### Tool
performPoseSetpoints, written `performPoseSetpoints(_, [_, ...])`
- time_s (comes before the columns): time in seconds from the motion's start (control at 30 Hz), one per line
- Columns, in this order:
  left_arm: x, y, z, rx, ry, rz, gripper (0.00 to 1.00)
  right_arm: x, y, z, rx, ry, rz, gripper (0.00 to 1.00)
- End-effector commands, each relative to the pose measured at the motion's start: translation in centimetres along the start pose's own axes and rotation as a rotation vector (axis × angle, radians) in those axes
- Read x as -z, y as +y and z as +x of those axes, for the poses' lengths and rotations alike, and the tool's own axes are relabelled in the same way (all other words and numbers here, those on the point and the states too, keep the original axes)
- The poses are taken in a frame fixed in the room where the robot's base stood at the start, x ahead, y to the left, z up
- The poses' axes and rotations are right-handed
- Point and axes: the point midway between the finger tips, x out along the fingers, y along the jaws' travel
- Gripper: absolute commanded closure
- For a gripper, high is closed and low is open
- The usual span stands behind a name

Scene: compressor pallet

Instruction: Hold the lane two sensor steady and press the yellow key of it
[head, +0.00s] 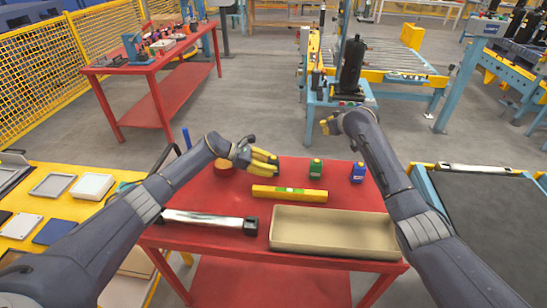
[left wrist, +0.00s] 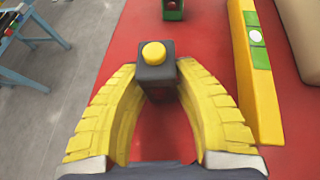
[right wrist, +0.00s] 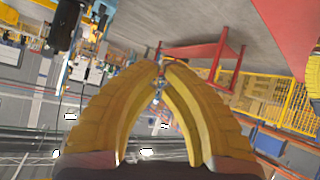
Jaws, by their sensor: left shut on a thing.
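The lane two sensor is a small dark block (left wrist: 156,75) with a round yellow key (left wrist: 154,53) on its top, seen in the left wrist view. My left gripper (left wrist: 157,84) is shut on it, with one yellow finger against each side. The key is uncovered and faces the wrist camera. In the head view my left gripper (head: 275,162) is over the far left part of the red table, and the sensor is mostly hidden by the fingers. My right gripper (head: 326,126) is up beyond the table's far edge. Its fingertips (right wrist: 158,66) come together with nothing seen between them.
A green block (head: 315,169) and a blue block (head: 358,173) stand right of the left gripper. A yellow spirit level (head: 290,194), a beige tray (head: 335,252) and a silver bar (head: 205,219) lie nearer on the red table (head: 210,190). A conveyor (head: 392,76) stands behind.

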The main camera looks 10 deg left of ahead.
Motion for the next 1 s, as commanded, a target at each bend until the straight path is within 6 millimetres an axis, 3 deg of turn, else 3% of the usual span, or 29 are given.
performPoseSetpoints(0.23, [0.1, 0.0, 0.0, 0.000, 0.001, -0.001, 0.85, 5.0, -9.2, -0.8, 0.168, -0.063, -0.264, 1.00])
performPoseSetpoints(0.5, [0.1, 0.0, 0.0, 0.000, 0.001, -0.001, 0.85, 7.6, -17.1, -2.7, 0.320, -0.129, -0.548, 1.00])
performPoseSetpoints(0.73, [0.1, 0.0, 0.0, 0.000, 0.001, -0.001, 0.85, 8.3, -20.7, -4.0, 0.394, -0.165, -0.703, 1.00])
performPoseSetpoints(1.0, [0.1, 0.0, 0.0, 0.000, 0.001, -0.001, 0.85, 8.4, -21.6, -4.4, 0.416, -0.176, -0.750, 1.00])
